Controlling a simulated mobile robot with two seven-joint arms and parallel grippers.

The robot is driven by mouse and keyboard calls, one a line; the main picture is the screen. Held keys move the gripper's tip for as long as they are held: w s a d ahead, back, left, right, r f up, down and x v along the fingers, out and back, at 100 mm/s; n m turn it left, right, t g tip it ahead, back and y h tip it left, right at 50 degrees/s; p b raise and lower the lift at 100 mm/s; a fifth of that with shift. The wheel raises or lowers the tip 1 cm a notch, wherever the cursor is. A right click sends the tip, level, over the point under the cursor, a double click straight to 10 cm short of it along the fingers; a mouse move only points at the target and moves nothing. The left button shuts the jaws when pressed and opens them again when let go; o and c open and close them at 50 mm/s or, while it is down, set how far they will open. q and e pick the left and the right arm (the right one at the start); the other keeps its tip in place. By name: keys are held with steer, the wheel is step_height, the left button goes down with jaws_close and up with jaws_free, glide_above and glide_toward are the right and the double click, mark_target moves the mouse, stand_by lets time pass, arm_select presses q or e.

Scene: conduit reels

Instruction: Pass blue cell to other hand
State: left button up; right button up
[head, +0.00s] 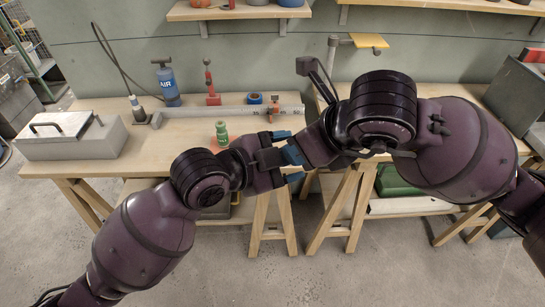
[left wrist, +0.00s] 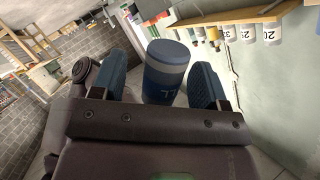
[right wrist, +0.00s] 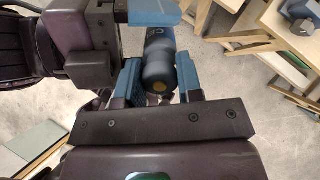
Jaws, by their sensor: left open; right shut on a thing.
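The blue cell is a dark blue cylinder with a grey band in the left wrist view (left wrist: 166,70). It also shows in the right wrist view (right wrist: 158,65), between the blue fingers of my right gripper (right wrist: 160,82), which is shut on it. My left gripper (left wrist: 160,82) is open, with its fingers on either side of the cell and visible gaps between. In the head view the two grippers meet face to face, left (head: 286,156) and right (head: 294,154), above the front edge of the workbench. The cell is mostly hidden there.
The workbench (head: 90,168) behind holds a grey metal box (head: 75,140), a blue AIR bottle (head: 168,85), a red tool (head: 211,85), a green part (head: 221,133) and a long grey rail (head: 220,111). A second bench (head: 455,85) stands at the right. Open floor lies in front.

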arm_select(q)
steer(key=shift+w+d, duration=0.1)
steer(key=shift+d, duration=0.1)
steer(key=c, duration=0.9)
steer(key=shift+c, duration=0.8)
arm_select(e)
steer(key=o, duration=0.9)
steer(key=shift+c, duration=0.2)
